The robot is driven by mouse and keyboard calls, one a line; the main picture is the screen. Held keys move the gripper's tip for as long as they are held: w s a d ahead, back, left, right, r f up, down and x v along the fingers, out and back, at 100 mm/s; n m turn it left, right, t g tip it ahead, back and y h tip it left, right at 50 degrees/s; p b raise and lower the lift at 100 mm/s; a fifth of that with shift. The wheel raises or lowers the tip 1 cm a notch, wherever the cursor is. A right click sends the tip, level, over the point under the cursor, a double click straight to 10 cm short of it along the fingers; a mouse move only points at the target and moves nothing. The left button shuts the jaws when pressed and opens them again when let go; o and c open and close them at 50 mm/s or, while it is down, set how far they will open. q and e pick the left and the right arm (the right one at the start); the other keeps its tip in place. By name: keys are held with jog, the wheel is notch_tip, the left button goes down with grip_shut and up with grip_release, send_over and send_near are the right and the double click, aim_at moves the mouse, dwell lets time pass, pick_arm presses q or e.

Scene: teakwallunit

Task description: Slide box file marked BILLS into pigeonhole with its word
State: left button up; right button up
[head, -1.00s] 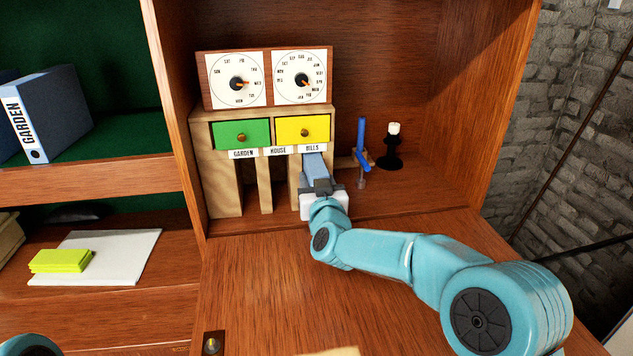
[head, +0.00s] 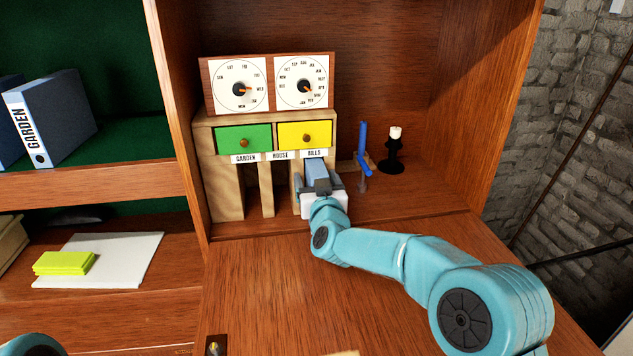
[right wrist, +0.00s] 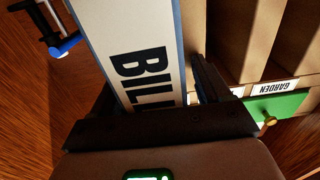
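The blue box file (head: 316,170) stands in the pigeonhole under the BILLS label (head: 314,153), its near end sticking out towards me. In the right wrist view its white spine label (right wrist: 140,50) reads "BILL", the rest hidden by my gripper. My right gripper (head: 318,186) is at the file's near end, its fingers spread either side of it with gaps showing. In the wrist view one dark finger (right wrist: 207,82) stands beside the file. How deep the file sits is hidden. My left gripper is out of view.
The GARDEN (head: 245,158) and HOUSE (head: 280,155) pigeonholes to the left look empty. Green (head: 230,141) and yellow (head: 292,138) drawers sit above. A blue-handled object (head: 363,145) and black candlestick (head: 393,155) stand close on the right. The desk front (head: 270,285) is clear.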

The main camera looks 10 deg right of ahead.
jog(key=shift+s+f, duration=0.1)
jog(key=s+p, duration=0.1)
jog(key=s, duration=1.5)
jog(key=shift+s, duration=0.1)
